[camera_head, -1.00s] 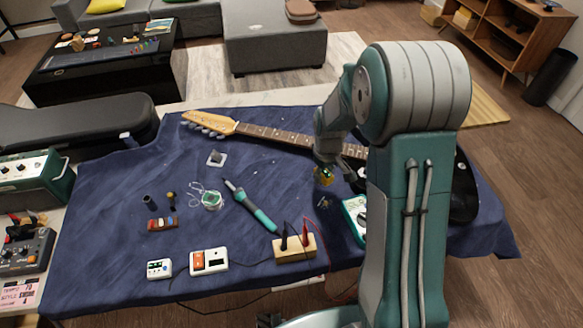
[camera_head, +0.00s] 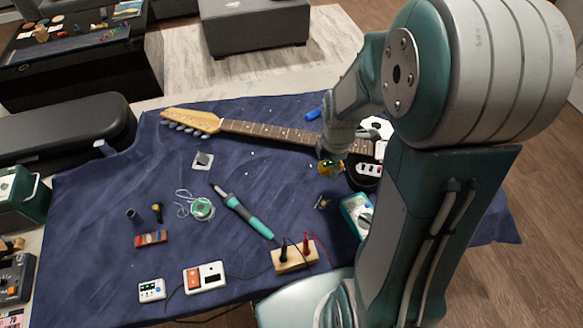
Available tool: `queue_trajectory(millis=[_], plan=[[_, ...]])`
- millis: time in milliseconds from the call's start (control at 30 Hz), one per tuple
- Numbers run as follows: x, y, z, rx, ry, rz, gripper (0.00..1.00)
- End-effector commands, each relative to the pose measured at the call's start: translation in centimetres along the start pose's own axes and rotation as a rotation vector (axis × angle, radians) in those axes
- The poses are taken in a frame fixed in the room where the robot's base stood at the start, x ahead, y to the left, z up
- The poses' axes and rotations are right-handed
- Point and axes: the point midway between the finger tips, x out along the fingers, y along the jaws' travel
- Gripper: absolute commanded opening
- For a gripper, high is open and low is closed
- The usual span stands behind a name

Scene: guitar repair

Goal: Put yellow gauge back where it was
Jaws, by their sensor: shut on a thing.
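My gripper (camera_head: 328,158) is over the dark blue cloth, just below the guitar neck and left of the guitar body. It is shut on the yellow gauge (camera_head: 327,169), which shows as a small yellow piece at the fingertips. The fingers hide part of it. I cannot tell whether the gauge touches the cloth. The electric guitar (camera_head: 272,132) lies across the back of the table, with its headstock at the left. My arm hides much of its body.
A soldering iron (camera_head: 240,210), solder spool (camera_head: 202,209), multimeter (camera_head: 356,215) and wooden block with probes (camera_head: 295,257) lie nearer. A blue item (camera_head: 313,114) lies behind the neck. Small boxes (camera_head: 205,278) sit at the front.

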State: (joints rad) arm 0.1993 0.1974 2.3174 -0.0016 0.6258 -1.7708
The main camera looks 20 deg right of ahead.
Motion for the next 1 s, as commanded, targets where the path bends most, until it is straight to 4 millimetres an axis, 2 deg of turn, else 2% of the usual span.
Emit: queue_trajectory(millis=[300,500,633,867,1000], plan=[[3.2,5.6,-4.1,-0.004,0.000,-0.003,0.00],[6.4,7.8,-5.7,0.000,0.000,-0.005,0.00],[7.9,8.9,-6.5,0.000,0.000,-0.002,0.00],[9.3,9.9,-7.2,0.002,0.000,-0.002,0.00],[11.6,9.7,-7.0,0.003,0.000,-0.004,0.00]])
